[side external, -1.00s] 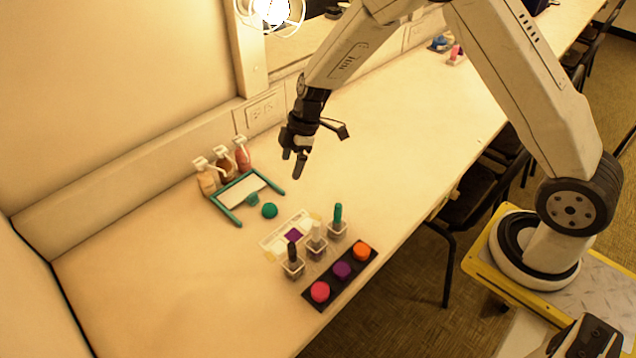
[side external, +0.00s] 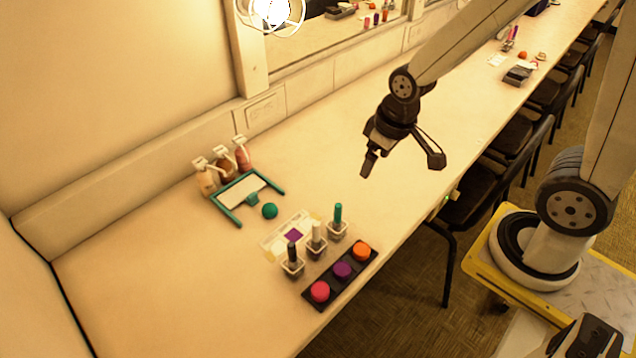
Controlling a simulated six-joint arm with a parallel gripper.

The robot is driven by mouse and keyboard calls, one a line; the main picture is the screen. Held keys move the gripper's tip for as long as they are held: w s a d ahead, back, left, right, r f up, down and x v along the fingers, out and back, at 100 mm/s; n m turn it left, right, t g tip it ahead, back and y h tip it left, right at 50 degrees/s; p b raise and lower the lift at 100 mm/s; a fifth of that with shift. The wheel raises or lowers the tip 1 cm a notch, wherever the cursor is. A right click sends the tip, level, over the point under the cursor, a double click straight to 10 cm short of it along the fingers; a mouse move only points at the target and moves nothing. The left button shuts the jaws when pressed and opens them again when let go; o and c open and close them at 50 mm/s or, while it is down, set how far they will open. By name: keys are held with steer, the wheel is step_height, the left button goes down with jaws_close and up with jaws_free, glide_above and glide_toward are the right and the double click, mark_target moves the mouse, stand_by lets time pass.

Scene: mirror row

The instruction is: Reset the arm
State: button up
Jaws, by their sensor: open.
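My gripper (side external: 402,166) is open and empty. It hangs in the air above the middle of the long table, to the right of the small items, with its fingers pointing down. One finger is at the left and the other is spread out to the right. My arm comes down to it from the upper right. Nothing touches the fingers.
Chairs (side external: 480,207) line the right edge. The tabletop around my gripper is clear.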

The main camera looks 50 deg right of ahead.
steer(key=shift+s+d+r+m, duration=0.15)
steer(key=shift+s+m, duration=0.35)
steer(key=shift+s, duration=0.45)
stand_by(0.6)
